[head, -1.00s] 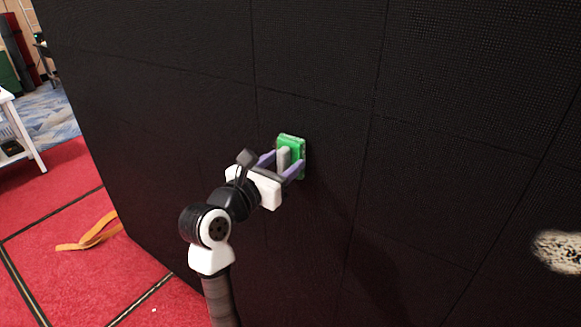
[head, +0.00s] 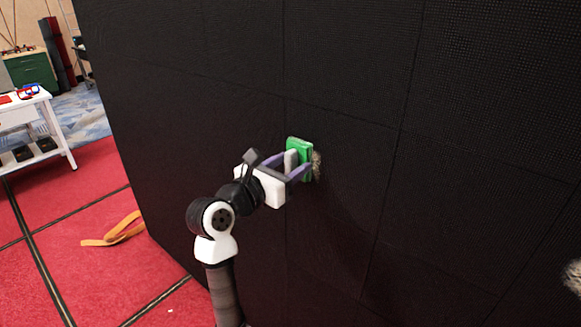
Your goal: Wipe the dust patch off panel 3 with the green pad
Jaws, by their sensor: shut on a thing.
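My gripper (head: 291,170) is shut on the grey handle of the green pad (head: 300,144), in the middle of the head view. The pad is held upright, its face turned to the black panel wall (head: 345,60). A small tan dust patch (head: 317,165) shows on the wall just right of the pad, partly hidden by the pad and gripper. I cannot tell whether the pad touches the wall. A second tan patch (head: 574,277) is cut off by the right edge of the view. No panel numbers are visible.
An orange strap (head: 115,232) lies on the red carpet (head: 75,275) left of my arm. A white table (head: 45,125) with small items stands at the far left, with a green cabinet (head: 30,70) behind it. The carpet between is mostly clear.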

